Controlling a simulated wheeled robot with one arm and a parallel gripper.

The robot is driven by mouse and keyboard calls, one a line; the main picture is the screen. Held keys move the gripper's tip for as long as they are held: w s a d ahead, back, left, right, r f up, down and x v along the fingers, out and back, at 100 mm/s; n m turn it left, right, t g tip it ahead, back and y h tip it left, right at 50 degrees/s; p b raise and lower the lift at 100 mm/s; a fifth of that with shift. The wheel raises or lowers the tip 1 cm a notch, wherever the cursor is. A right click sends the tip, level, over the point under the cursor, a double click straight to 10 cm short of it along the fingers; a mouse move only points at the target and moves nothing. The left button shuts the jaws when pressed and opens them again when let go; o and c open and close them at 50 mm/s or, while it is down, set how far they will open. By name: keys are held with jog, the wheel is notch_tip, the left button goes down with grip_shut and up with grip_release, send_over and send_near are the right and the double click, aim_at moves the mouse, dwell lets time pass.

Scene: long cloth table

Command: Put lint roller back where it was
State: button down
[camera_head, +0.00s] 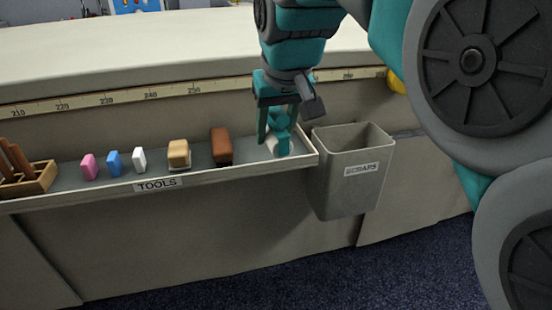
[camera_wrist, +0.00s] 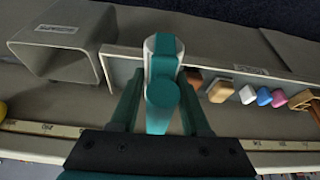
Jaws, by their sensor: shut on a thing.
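The lint roller (camera_head: 284,147), teal with a whitish roll, is at the right end of the TOOLS tray (camera_head: 240,174). In the wrist view the lint roller (camera_wrist: 163,92) sits upright in the picture between the two teal fingers. My gripper (camera_head: 277,132) is over that tray end and shut on the lint roller; the gripper (camera_wrist: 161,85) also shows in the wrist view. The fingers partly hide the roller in the head view. I cannot tell whether it touches the tray floor.
A grey SCRAPS bin (camera_head: 350,180) hangs just right of the tray. Left along the tray are a brown block (camera_head: 221,146), a tan block (camera_head: 179,154), white, blue and pink blocks, and a wooden holder (camera_head: 30,183). A measuring tape (camera_head: 150,94) runs behind.

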aim_at(275, 158)
jog(key=shift+m, duration=0.3)
jog(key=f, duration=0.2)
jog(key=f+b, duration=0.1)
jog(key=f, duration=0.2)
jog(key=shift+s+f, duration=0.25)
jog(key=shift+f, duration=0.05)
jog(key=shift+w+f, duration=0.15)
jog(key=shift+w, duration=0.1)
jog(key=w, duration=0.5)
jog(key=w+a, duration=0.1)
jog(key=w, duration=0.4)
jog(key=w+f, duration=0.1)
jog(key=w, duration=0.4)
jog(key=shift+w+a+f, duration=0.1)
jog(key=shift+w+a, duration=0.05)
jog(key=shift+f, duration=1.8)
jog(key=shift+f, duration=0.1)
jog(key=shift+c, duration=1.8)
grip_release()
jog(key=v, duration=1.2)
